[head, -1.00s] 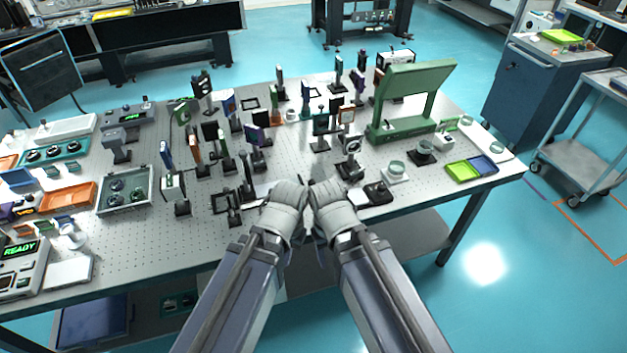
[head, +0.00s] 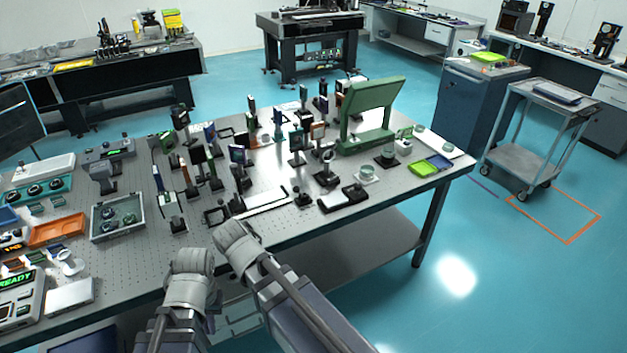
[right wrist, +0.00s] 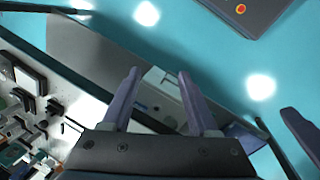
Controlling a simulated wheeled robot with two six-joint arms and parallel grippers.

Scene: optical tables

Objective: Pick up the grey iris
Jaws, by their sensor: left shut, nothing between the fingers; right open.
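A dark ring-shaped mount on a post (head: 328,157) stands upright near the front middle of the table in the head view. It may be the grey iris, but I cannot tell for certain among similar mounts. My left gripper (head: 190,262) is low at the table's front edge, shut and empty, its fingers mostly hidden. My right gripper (head: 236,240) is beside it to the right, well away from the ring mount. In the right wrist view my right gripper (right wrist: 158,85) is open with nothing between its fingers, out past the table edge.
The perforated optical table (head: 130,251) is crowded with posts and mounts. A green stand (head: 372,105) rises at the back right. A grey tray (head: 118,219) and an orange tray (head: 57,228) lie at left. Open floor is at right, before a cart (head: 523,163).

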